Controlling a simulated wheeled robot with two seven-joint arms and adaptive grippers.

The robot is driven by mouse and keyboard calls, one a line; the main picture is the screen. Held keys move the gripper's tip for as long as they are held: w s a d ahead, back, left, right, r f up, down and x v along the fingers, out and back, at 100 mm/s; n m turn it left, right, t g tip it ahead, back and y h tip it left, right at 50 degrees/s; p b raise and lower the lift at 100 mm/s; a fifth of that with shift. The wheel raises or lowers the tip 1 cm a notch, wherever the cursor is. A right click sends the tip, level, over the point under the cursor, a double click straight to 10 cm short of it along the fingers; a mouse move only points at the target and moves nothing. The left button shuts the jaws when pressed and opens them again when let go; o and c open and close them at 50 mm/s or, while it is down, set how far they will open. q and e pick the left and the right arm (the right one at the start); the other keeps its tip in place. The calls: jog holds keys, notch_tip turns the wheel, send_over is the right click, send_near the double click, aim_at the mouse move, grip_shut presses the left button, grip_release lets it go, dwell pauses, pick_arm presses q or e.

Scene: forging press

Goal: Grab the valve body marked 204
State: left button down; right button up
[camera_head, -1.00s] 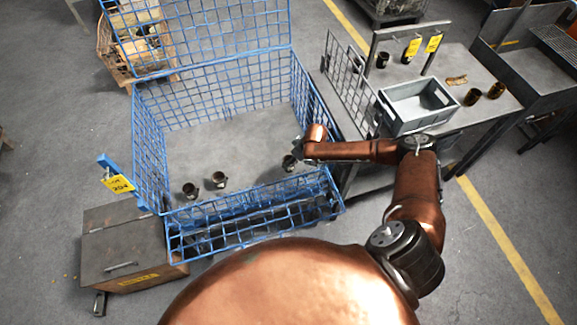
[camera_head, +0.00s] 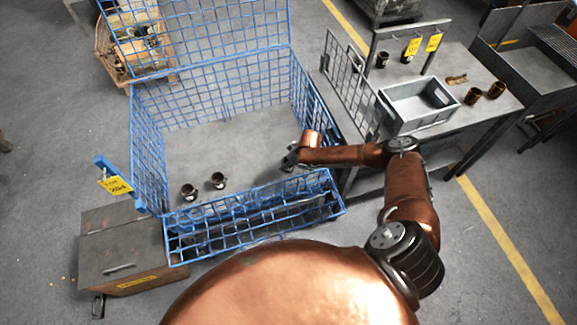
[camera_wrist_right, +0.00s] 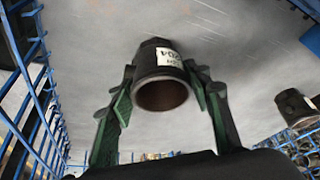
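The valve body marked 204 (camera_wrist_right: 162,80) is a dark cylinder with a white label, its digits upside down in the right wrist view. Its round open end faces the camera. My right gripper (camera_wrist_right: 165,92) is open, with one green-padded finger on each side of this body, very close to its sides; firm contact cannot be made out. In the head view, my right gripper (camera_head: 290,157) is low inside the blue wire cage (camera_head: 148,150), near its right front corner, and largely hides the body there. My left gripper is out of view.
Two more dark bodies stand in the cage, one at the left (camera_head: 189,191) and one nearby (camera_head: 218,180). The cage's mesh front (camera_head: 255,215) and right side are close to my arm. A grey bin (camera_head: 418,105) stands on the table at right.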

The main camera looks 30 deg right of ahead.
jog(key=c, duration=1)
jog(key=shift+r, duration=0.1)
